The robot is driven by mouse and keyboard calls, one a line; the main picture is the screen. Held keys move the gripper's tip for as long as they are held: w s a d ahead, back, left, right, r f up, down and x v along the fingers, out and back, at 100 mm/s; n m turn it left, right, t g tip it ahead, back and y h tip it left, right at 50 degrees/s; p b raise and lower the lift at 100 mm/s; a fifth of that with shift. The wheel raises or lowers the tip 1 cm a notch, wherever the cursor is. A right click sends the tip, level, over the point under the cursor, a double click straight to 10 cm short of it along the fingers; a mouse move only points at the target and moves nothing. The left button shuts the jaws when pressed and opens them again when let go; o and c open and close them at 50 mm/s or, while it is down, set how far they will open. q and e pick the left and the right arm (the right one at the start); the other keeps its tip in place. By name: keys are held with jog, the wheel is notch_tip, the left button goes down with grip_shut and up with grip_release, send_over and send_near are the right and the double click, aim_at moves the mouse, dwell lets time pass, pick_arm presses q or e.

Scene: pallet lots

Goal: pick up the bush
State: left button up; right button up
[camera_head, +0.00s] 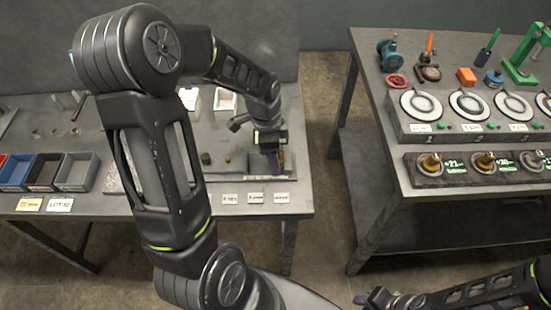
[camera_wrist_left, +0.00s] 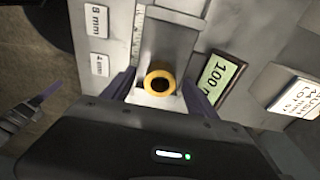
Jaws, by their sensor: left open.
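The bush is a brass-yellow ring with a dark bore, and in the left wrist view the bush (camera_wrist_left: 160,82) stands on a pale block between the two fingers. My left gripper (camera_head: 277,164) is at the front right of the left table in the head view, open, with its fingers pointing down. In the left wrist view its fingers (camera_wrist_left: 159,77) lie on either side of the bush, with small gaps. The bush is hidden by the gripper in the head view. My right gripper (camera_head: 378,298) is at the bottom edge of the head view; its jaw state is unclear.
Size labels (camera_head: 254,198) line the table's front edge. A dark cylinder (camera_head: 205,158) and a small brass piece (camera_head: 228,158) stand left of the gripper. Open bins (camera_head: 76,172) are further left.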

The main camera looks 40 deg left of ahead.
pick_arm(q)
jog(key=shift+c, duration=0.4)
grip_shut()
dwell(0.5)
